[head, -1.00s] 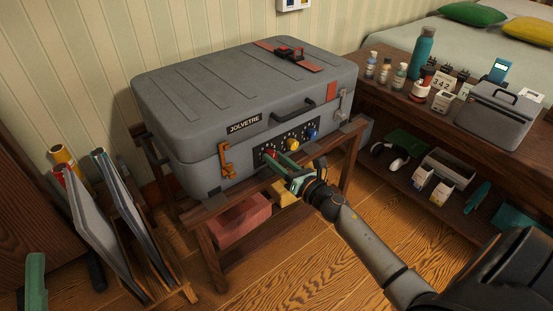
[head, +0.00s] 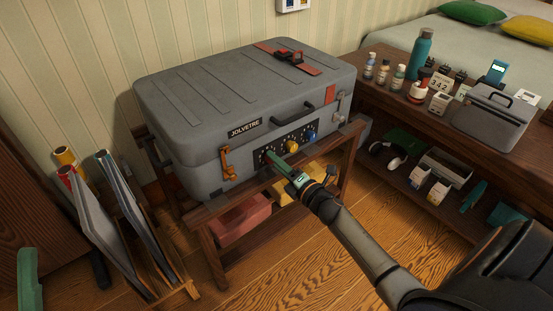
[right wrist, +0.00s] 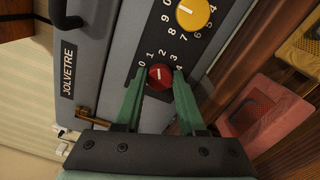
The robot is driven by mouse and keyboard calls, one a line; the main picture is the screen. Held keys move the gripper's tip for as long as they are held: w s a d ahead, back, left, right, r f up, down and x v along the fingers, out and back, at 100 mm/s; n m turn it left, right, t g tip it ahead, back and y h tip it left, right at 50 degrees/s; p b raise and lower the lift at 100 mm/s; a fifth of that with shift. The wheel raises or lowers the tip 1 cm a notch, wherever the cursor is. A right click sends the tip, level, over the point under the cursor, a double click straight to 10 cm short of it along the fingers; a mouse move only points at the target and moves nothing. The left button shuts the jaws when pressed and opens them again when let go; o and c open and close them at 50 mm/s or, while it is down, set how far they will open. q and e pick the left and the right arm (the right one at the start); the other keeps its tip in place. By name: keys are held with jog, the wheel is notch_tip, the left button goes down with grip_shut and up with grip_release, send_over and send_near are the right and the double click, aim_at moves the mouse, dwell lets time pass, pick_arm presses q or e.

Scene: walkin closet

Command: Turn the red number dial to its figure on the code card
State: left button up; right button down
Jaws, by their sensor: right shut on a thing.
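The red number dial (right wrist: 160,77) is on the dark number panel on the front of the grey case (head: 185,130). My right gripper (right wrist: 160,85) is shut on this dial, one green finger on each side. The dial's white mark shows, but I cannot tell which figure it points to; figures 0 to 4 are legible around it. In the head view the right gripper (head: 272,158) hides the dial. A green finger of my left gripper (head: 27,280) shows at the lower left.
The yellow dial (right wrist: 193,14) sits beside the red one, with a blue dial (head: 311,136) beyond. An orange latch (head: 227,163) is left of the panel. A wooden stand (head: 208,212) bears the case. Bottles and a grey box (head: 490,115) crowd the bench.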

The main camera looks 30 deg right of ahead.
pick_arm(q)
jog(key=shift+m+h, duration=0.3)
jog(key=shift+m, duration=0.1)
jog(key=r+p, duration=0.1)
jog(key=r, duration=0.1)
jog(key=r+p, duration=0.2)
jog(key=shift+s+a+r+p, duration=0.1)
jog(key=shift+a+p, duration=0.1)
jog(key=shift+p, duration=0.1)
pick_arm(e)
jog(key=m, duration=0.9)
jog(key=c, duration=0.5)
grip_release()
